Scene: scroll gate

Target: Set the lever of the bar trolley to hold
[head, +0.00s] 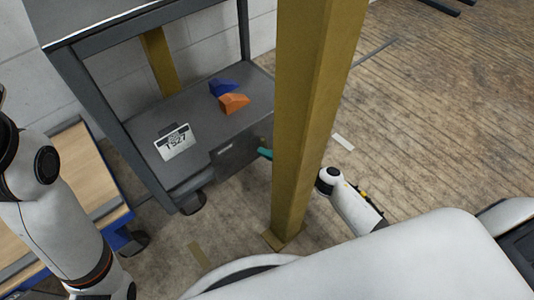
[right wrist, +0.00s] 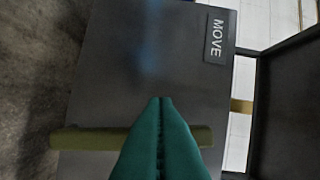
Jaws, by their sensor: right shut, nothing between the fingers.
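The bar trolley (head: 190,185) is a dark grey cart at the upper left of the head view. A dark panel (right wrist: 105,70) with a white "MOVE" label (right wrist: 216,38) fills much of the right wrist view. An olive bar (right wrist: 85,140), apparently the lever, lies crosswise there, partly hidden behind my fingers. My right gripper (right wrist: 160,100) has teal fingers pressed together with nothing between them, in front of the bar; contact is unclear. In the head view its teal tip (head: 264,153) shows by the trolley's front box, partly behind a post. No "hold" label shows. My left gripper is out of view.
A yellow post (head: 305,110) stands upright between me and my right forearm. A wood-topped blue bench (head: 92,178) is at left.

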